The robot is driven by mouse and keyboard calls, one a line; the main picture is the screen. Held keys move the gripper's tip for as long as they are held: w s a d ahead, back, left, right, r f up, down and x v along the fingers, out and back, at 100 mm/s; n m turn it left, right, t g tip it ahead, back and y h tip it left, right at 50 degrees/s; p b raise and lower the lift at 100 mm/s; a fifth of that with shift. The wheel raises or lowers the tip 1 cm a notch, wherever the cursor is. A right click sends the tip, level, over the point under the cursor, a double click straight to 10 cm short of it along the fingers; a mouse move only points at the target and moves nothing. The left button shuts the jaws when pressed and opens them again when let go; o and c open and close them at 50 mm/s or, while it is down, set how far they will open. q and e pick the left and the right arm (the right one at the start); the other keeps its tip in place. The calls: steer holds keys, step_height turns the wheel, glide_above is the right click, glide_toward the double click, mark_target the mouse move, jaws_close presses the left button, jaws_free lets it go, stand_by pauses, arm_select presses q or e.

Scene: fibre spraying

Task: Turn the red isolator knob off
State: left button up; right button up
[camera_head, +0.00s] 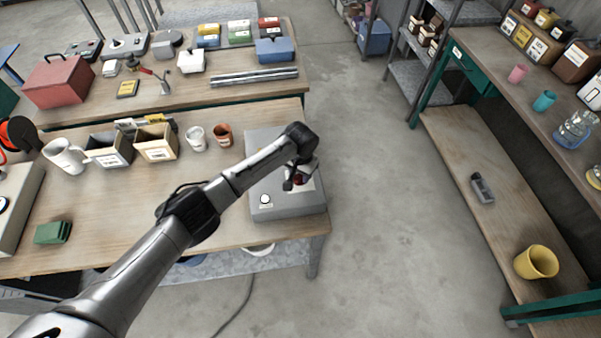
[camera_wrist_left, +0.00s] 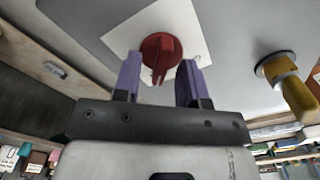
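The red isolator knob (camera_wrist_left: 158,44) shows in the left wrist view as a round disc with a raised grip bar, on a white plate (camera_wrist_left: 196,22). In the head view only a bit of red (camera_head: 298,181) shows beside my gripper, on the grey box (camera_head: 288,209) at the table's right end. My left gripper (camera_wrist_left: 160,63) has its two purple fingers apart, one on each side of the knob, with gaps visible. Whether the fingertips touch the knob's rim is unclear. In the head view my left gripper (camera_head: 299,178) is small and partly hidden by my wrist. My right gripper is not in view.
A yellow fitting (camera_wrist_left: 285,82) stands out near the knob in the left wrist view. The box also bears a pale round button (camera_head: 265,199). Brown and white cups (camera_head: 223,134) and open bins (camera_head: 156,143) stand left of it. The floor to the right (camera_head: 400,220) is clear.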

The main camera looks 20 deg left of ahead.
arm_select(q)
steer(key=shift+f, duration=0.1)
jaws_close()
stand_by(0.4)
